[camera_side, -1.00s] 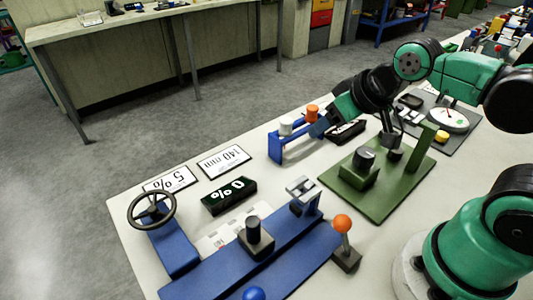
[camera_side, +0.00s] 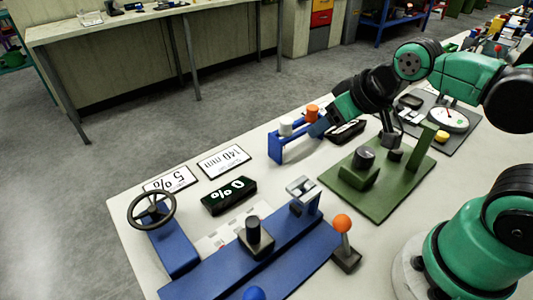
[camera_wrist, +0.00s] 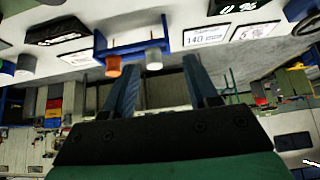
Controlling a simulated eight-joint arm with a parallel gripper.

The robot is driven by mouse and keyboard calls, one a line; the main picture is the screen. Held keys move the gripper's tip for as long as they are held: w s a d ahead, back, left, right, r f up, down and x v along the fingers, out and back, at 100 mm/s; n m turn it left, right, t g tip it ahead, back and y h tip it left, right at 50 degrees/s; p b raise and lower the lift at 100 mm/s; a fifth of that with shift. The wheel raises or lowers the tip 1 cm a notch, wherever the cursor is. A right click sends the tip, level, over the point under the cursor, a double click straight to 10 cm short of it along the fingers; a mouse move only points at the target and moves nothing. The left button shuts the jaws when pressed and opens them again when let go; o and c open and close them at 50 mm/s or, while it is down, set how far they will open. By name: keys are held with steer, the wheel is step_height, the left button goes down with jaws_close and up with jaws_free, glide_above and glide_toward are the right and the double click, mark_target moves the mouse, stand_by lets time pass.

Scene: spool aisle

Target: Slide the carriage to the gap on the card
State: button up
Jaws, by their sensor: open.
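The carriage appears to be the dark block with an upright black knob (camera_side: 255,237) on the long blue rail (camera_side: 205,277) in the side view. A grey bracket (camera_side: 303,190) stands at the rail's right end, apart from the block. The white "140 mm" card (camera_side: 224,161) lies behind; it also shows in the wrist view (camera_wrist: 206,35). My gripper (camera_side: 318,127) is open and empty, close to a blue stand with orange and white caps, well away from the carriage. Its spread fingers (camera_wrist: 163,68) show in the wrist view. The carriage is not clearly visible there.
Near my gripper is the blue stand (camera_side: 283,148). A "5 %" card (camera_side: 171,179), a black "0 %" display (camera_side: 229,196) and a handwheel (camera_side: 151,209) are left. An orange-ball lever (camera_side: 343,224) stands right of the rail. A green plate (camera_side: 375,205) carries a dark knob.

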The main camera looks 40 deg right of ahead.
stand_by(0.3)
steer(key=shift+o, duration=0.6)
steer(key=n+g, duration=0.3)
steer(key=g, duration=0.4)
glide_above(252, 221)
steer(key=shift+w+d+f, duration=0.1)
steer(key=shift+d+f, duration=0.05)
steer(key=shift+f, duration=0.45)
steer(key=shift+w+d+f, duration=0.1)
steer(key=shift+d+f, duration=0.05)
steer(key=shift+f, duration=0.45)
steer(key=shift+s+a+f, duration=0.15)
steer(key=shift+s+a, duration=0.1)
steer(key=shift+f, duration=2.75)
jaws_close()
